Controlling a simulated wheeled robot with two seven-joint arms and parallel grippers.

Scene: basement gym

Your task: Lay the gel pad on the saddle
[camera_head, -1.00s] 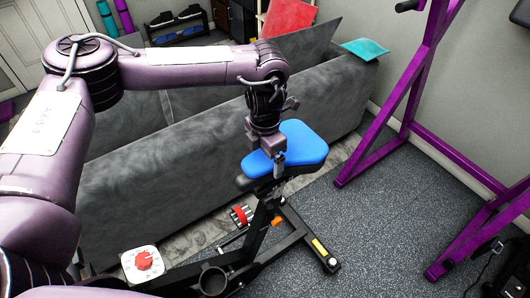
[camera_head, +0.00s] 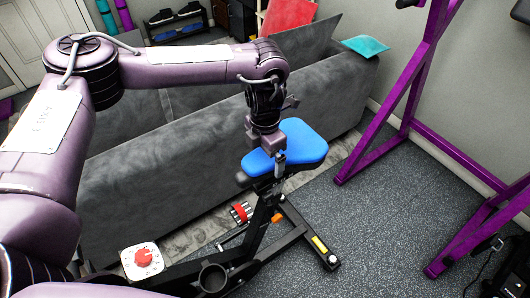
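The blue gel pad (camera_head: 304,145) is at the top of the exercise bike, over the dark saddle (camera_head: 244,181). Only a dark edge of the saddle shows beneath the pad, so I cannot tell whether the two touch everywhere. My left gripper (camera_head: 279,163) points down at the near side of the pad, with a grey finger in front of the blue surface. The other finger is hidden, and I cannot tell whether the gripper is clamped on the pad. My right gripper is out of view.
A grey sofa (camera_head: 130,200) stands close behind the bike. A purple rack (camera_head: 400,115) stands at the right. Speckled floor (camera_head: 385,215) is clear between them.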

